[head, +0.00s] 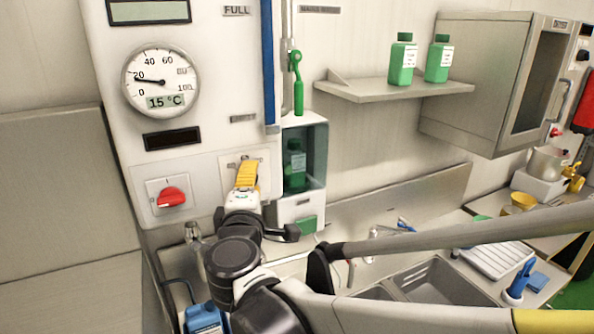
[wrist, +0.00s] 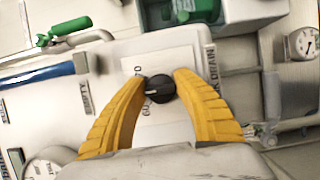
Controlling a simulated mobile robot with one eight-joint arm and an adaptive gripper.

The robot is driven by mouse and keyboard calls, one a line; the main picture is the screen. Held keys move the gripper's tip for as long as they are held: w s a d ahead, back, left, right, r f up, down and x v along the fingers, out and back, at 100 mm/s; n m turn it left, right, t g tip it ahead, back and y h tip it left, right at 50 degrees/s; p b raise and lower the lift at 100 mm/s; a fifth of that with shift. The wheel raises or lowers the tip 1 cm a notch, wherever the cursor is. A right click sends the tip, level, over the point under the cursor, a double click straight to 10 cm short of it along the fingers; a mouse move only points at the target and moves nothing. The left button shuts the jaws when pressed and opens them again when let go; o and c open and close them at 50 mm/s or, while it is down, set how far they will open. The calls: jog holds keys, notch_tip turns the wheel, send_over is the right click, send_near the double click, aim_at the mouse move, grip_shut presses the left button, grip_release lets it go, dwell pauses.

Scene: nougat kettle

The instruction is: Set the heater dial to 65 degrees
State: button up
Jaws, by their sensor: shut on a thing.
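The heater dial (wrist: 161,90) is a small black round knob with a white pointer line, on a pale plate with numbers in the wrist view. My gripper (wrist: 165,82) has its two yellow fingers shut on the dial, one at each side. In the head view my gripper (head: 246,175) reaches the lower right of the white panel (head: 215,85) and hides the dial. The pointer faces the printed numbers, but the exact setting is too small to read. The round gauge (head: 161,82) reads 15 °C on its small display.
A red knob (head: 172,197) is on the panel left of my gripper. A dispenser niche with a green bottle (head: 295,165) is just to the right. A green-handled lever (head: 297,85) hangs above it. A shelf (head: 385,91) holds two green bottles. A sink (head: 440,283) lies lower right.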

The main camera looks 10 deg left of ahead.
jog(key=o, duration=1.2)
jog(key=shift+w, duration=0.1)
jog(key=s, duration=0.4)
jog(key=s+d, duration=0.1)
jog(key=s, duration=0.7)
jog(key=shift+d, duration=0.4)
jog(key=shift+w, duration=0.1)
